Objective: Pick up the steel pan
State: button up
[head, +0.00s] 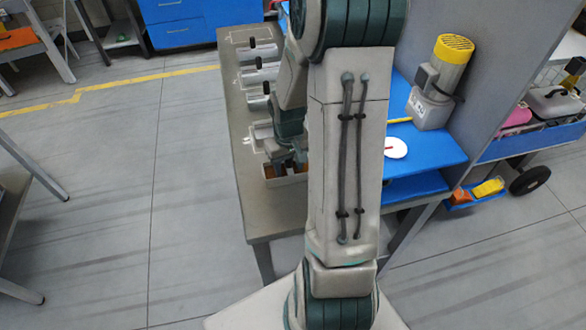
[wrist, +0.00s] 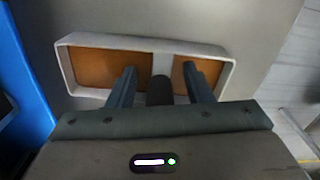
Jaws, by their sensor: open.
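My gripper (wrist: 159,72) is open, with its two fingers apart on either side of a short black handle (wrist: 160,92). The handle stands at the grey crossbar of a shallow rectangular pan with a pale grey rim (wrist: 66,68) and orange inside, split in two by the bar. In the head view this pan (head: 288,181) sits near the front end of the grey bench, under my gripper (head: 285,160), mostly hidden by my arm. Whether the fingers touch the handle cannot be told. I cannot tell for certain that this pan is steel.
Several grey metal pieces with black handles (head: 264,70) stand farther back on the bench (head: 258,222). To the right are a blue shelf (head: 425,150) with a white disc (head: 395,148), a yellow-topped motor unit (head: 436,85) and a grey panel (head: 495,70).

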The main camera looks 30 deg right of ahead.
jog(key=shift+c, duration=0.4)
grip_shut()
jog(key=shift+r, duration=0.1)
